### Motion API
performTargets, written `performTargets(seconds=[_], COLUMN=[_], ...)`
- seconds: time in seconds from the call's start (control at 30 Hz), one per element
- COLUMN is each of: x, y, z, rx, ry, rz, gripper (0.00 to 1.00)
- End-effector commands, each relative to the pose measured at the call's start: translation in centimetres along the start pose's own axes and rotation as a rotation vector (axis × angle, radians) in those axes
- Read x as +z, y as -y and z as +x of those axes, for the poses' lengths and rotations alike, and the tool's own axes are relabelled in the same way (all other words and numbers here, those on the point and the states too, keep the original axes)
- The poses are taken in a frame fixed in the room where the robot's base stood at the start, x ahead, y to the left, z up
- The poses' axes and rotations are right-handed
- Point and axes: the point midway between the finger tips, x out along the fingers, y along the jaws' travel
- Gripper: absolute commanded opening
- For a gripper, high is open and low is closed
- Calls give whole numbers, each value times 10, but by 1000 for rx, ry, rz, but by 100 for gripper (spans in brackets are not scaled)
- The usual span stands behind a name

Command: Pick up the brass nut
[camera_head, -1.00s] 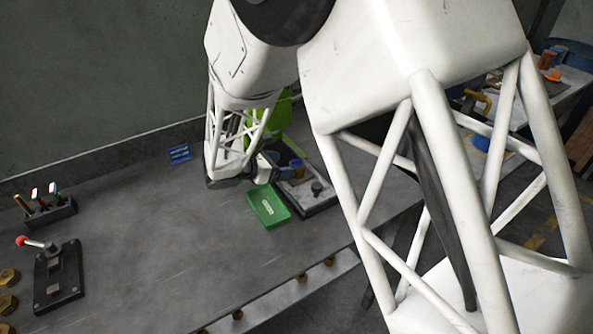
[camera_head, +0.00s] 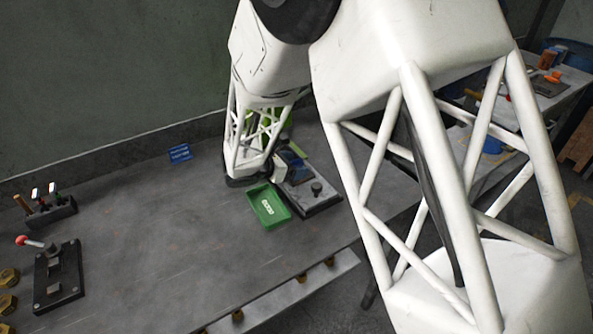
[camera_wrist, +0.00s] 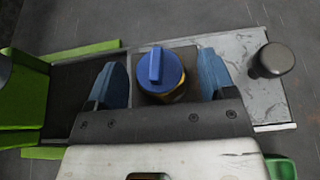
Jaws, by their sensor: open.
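In the wrist view my gripper (camera_wrist: 162,80) is open, with a blue fingertip on each side of a round blue cap with a raised bar (camera_wrist: 158,66). Gaps show between the cap and both fingers. A brass-coloured part (camera_wrist: 180,91) shows just under the cap's edge. It may be the brass nut, but its shape is mostly hidden. In the head view my wrist covers most of this spot. Other brass nuts (camera_head: 8,278) lie at the left edge of the bench.
A green tray (camera_head: 268,207) sits beside a grey plate with a dark knob (camera_head: 316,187); the knob also shows in the wrist view (camera_wrist: 276,60). Green press parts (camera_wrist: 25,90) stand at left in the wrist view. A red-balled lever (camera_head: 55,275) stands left; the middle bench is clear.

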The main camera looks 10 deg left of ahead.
Motion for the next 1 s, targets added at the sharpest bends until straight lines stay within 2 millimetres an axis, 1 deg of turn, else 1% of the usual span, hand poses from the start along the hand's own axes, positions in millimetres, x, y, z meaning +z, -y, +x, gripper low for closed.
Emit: performTargets(seconds=[0.1, 0.63, 1.0], x=[0, 0, 0], y=[0, 0, 0], z=[4, 4, 4], rx=[-1, 0, 0], ry=[0, 0, 0], rz=[0, -1, -1], gripper=[77, 77, 20])
